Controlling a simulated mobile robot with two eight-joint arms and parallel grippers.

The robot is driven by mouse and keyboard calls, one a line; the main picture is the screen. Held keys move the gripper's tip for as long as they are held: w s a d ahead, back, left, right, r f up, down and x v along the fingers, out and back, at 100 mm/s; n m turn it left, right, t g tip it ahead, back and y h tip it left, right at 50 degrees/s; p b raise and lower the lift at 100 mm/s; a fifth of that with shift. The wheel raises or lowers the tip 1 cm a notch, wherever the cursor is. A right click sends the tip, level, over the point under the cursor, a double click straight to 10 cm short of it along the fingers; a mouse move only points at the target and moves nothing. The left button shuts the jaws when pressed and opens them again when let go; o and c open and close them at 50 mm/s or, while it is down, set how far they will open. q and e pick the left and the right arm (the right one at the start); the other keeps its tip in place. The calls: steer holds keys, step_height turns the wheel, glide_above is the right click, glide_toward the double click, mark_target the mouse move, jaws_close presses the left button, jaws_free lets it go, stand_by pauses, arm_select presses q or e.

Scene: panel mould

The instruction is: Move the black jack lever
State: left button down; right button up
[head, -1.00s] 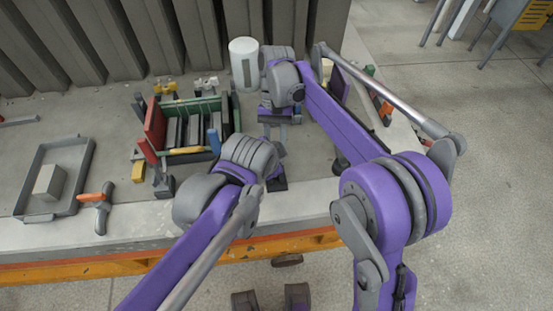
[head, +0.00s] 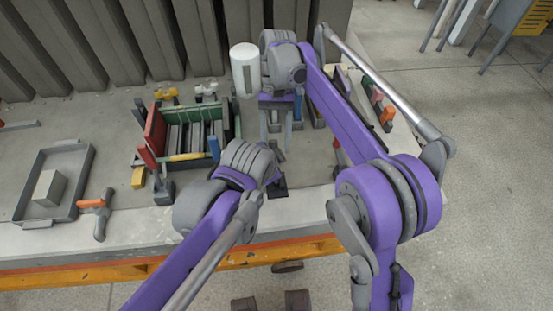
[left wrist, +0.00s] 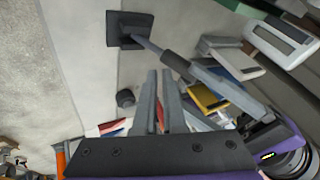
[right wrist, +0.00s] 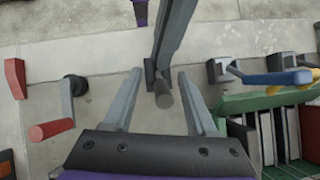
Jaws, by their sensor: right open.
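The jack lever shows in the left wrist view as a thin dark rod (left wrist: 150,46) rising from a black square base (left wrist: 128,30). In the right wrist view its round end (right wrist: 163,95) lies between the fingers of my right gripper (right wrist: 159,75), which is open and apart from it. In the head view the black base (head: 278,192) sits near the table's front edge. My left gripper (left wrist: 160,73) has its fingers close together, with nothing visible between them; it is beside the lever. My arms hide most of the lever in the head view.
A green-and-red mould frame (head: 155,130) stands left of my grippers. A red-handled crank (right wrist: 66,112) lies on the other side. A white cylinder (head: 245,70) is behind.

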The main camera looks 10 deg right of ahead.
steer(key=v, duration=0.2)
steer(key=shift+w+r, duration=0.3)
steer(key=shift+w, duration=0.05)
steer(key=shift+d+r, duration=0.15)
steer(key=shift+d, duration=0.05)
arm_select(q)
steer(key=shift+w+d+r, duration=0.15)
steer(key=shift+w+d, duration=0.05)
steer(key=shift+w, duration=0.05)
arm_select(e)
steer(key=s+d+f+t, duration=0.3)
steer(key=s+f+t, duration=0.1)
steer(key=s, duration=0.2)
steer(key=s+d+f+n+t, duration=0.1)
steer(key=s+d+f+t, duration=0.3)
steer(key=s, duration=0.3)
steer(key=s+d+f+n+t+h, duration=0.1)
steer(key=s+d+f+t, duration=0.2)
steer(key=s, duration=0.4)
steer(key=shift+s+d+f+t, duration=0.2)
steer(key=shift+d+f+t, duration=0.1)
steer(key=shift+f+t, duration=0.25)
arm_select(q)
steer(key=p+v, duration=0.1)
steer(key=v, duration=1)
arm_select(e)
steer(key=shift+w+r, duration=0.1)
steer(key=shift+r, duration=0.55)
